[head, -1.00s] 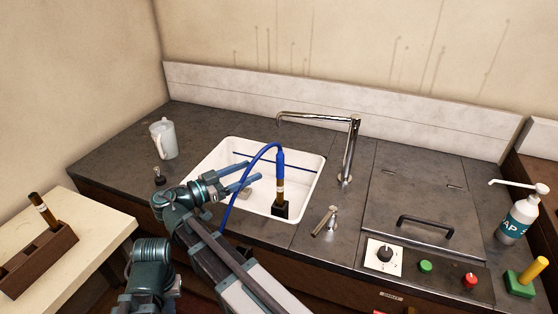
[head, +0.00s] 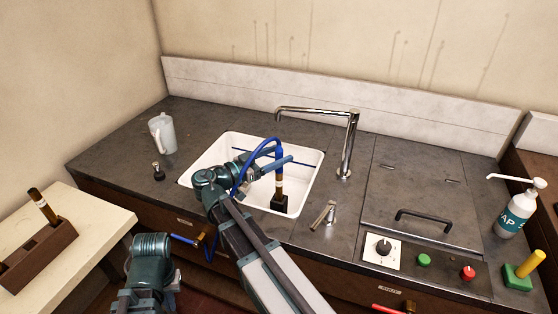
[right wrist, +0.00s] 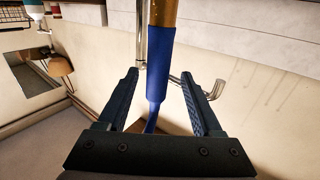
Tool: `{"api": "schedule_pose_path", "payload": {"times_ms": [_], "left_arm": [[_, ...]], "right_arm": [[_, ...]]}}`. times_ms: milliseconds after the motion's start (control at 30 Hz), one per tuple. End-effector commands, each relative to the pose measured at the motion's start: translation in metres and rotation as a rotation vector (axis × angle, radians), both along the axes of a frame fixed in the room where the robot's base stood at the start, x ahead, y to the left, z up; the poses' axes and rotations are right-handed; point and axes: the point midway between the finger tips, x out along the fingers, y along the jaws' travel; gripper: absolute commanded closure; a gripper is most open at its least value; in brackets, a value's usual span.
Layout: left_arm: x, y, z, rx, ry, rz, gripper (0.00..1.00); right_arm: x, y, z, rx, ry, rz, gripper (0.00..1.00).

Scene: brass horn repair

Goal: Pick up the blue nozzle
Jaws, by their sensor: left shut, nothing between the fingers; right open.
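The blue nozzle (head: 279,149) has a blue upper sleeve over a brass tube and stands upright in a black block (head: 280,203) in the white sink. A blue hose (head: 246,168) loops from its top down over the counter front. My right gripper (head: 281,158) is open at the sleeve, one finger on each side. In the right wrist view the blue sleeve (right wrist: 161,52) lies between the open fingers (right wrist: 162,76), with gaps visible on both sides. The picture there is upside down. My left gripper's fingers cannot be made out; only a left arm link shows at lower left.
A chrome faucet (head: 350,145) stands behind the sink (head: 205,160) and a short metal fitting (head: 324,215) in front right. A white jug (head: 162,134) is at left. A wooden rack (head: 38,255) sits on the side table. A lidded panel (head: 420,195) lies right.

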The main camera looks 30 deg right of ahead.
Motion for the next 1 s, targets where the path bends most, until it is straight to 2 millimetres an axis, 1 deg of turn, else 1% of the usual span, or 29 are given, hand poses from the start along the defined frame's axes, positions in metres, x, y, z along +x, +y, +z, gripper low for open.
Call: {"api": "schedule_pose_path", "payload": {"times_ms": [33, 200, 333, 533, 567, 600, 767, 900, 933, 1000], "left_arm": [[0.000, 0.000, 0.000, 0.000, 0.000, 0.000, 1.00], [0.000, 0.000, 0.000, 0.000, 0.000, 0.000, 1.00], [0.000, 0.000, 0.000, 0.000, 0.000, 0.000, 1.00], [0.000, 0.000, 0.000, 0.000, 0.000, 0.000, 1.00], [0.000, 0.000, 0.000, 0.000, 0.000, 0.000, 1.00], [0.000, 0.000, 0.000, 0.000, 0.000, 0.000, 1.00], [0.000, 0.000, 0.000, 0.000, 0.000, 0.000, 1.00], [0.000, 0.000, 0.000, 0.000, 0.000, 0.000, 1.00], [0.000, 0.000, 0.000, 0.000, 0.000, 0.000, 1.00], [0.000, 0.000, 0.000, 0.000, 0.000, 0.000, 1.00]], "right_arm": [[-0.003, -0.010, 0.000, 0.000, 0.000, -0.005, 0.33], [0.000, -0.029, 0.000, 0.000, 0.000, -0.002, 0.33], [0.001, -0.035, 0.000, 0.000, 0.000, -0.001, 0.33], [0.001, -0.035, 0.000, 0.000, 0.000, -0.001, 0.33], [0.001, -0.035, 0.000, 0.000, 0.000, -0.001, 0.37], [0.001, -0.035, 0.000, 0.000, 0.000, -0.001, 0.44], [0.001, -0.035, 0.000, 0.000, 0.000, -0.001, 0.73], [0.001, -0.035, 0.000, 0.000, 0.000, -0.001, 0.98], [0.001, -0.035, 0.000, 0.000, 0.000, 0.000, 1.00], [0.001, -0.035, 0.000, 0.000, 0.000, 0.000, 1.00]]}}
